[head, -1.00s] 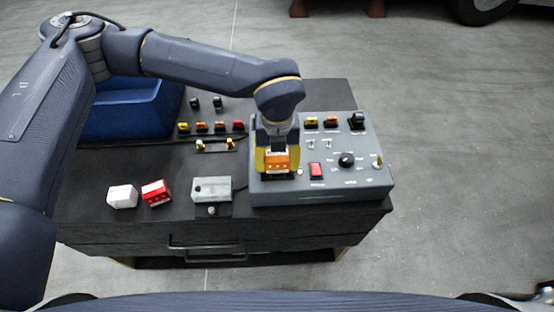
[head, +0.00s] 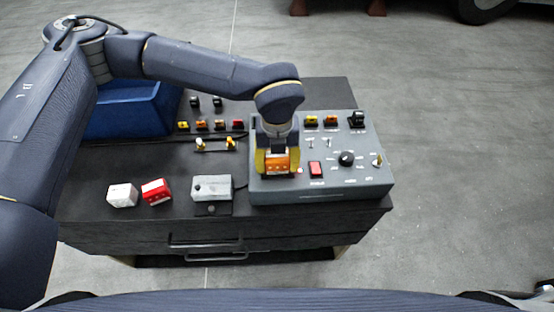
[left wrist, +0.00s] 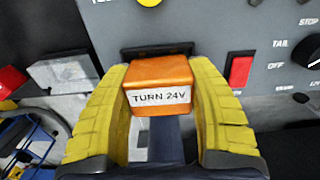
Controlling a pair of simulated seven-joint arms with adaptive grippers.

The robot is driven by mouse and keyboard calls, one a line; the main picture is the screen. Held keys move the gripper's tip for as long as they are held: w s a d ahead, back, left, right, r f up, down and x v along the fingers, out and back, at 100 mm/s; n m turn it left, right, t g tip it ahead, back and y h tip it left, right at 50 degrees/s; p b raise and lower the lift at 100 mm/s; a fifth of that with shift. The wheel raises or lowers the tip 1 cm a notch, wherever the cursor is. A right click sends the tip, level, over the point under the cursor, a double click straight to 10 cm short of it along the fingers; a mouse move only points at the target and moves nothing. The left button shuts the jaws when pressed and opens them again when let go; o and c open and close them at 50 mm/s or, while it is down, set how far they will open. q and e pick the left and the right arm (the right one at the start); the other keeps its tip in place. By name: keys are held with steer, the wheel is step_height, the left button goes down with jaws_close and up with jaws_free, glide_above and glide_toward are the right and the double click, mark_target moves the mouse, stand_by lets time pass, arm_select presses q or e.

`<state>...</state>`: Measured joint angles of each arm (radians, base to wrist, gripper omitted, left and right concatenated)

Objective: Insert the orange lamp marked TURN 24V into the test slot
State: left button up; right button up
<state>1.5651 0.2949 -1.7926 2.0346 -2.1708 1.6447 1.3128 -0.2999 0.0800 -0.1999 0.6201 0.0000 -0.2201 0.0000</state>
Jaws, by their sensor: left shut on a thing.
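My left gripper (head: 278,172) is over the front left part of the grey test panel (head: 340,185). Its yellow fingers are shut on the orange lamp (head: 281,160), one on each side. In the left wrist view the lamp (left wrist: 158,75) shows its white TURN 24V label facing the camera, between the fingers (left wrist: 160,120). The dark test slot (left wrist: 150,49) shows as a strip just behind the lamp. The lamp covers most of the slot, so I cannot tell how deep it sits in it. My right gripper is not in view.
The panel has a red switch (head: 316,169) and a black knob (head: 347,159) right of the gripper. A grey box (head: 212,186), a red block (head: 156,190) and a white block (head: 122,195) lie to the left. A blue bin (head: 125,112) stands behind, near several small lamps.

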mark_target(278, 156)
arm_select(q)
steer(key=shift+f, duration=0.1)
steer(key=o, duration=1)
steer(key=shift+c, duration=0.2)
steer(key=shift+r, duration=5.55)
steer(key=shift+d, duration=0.1)
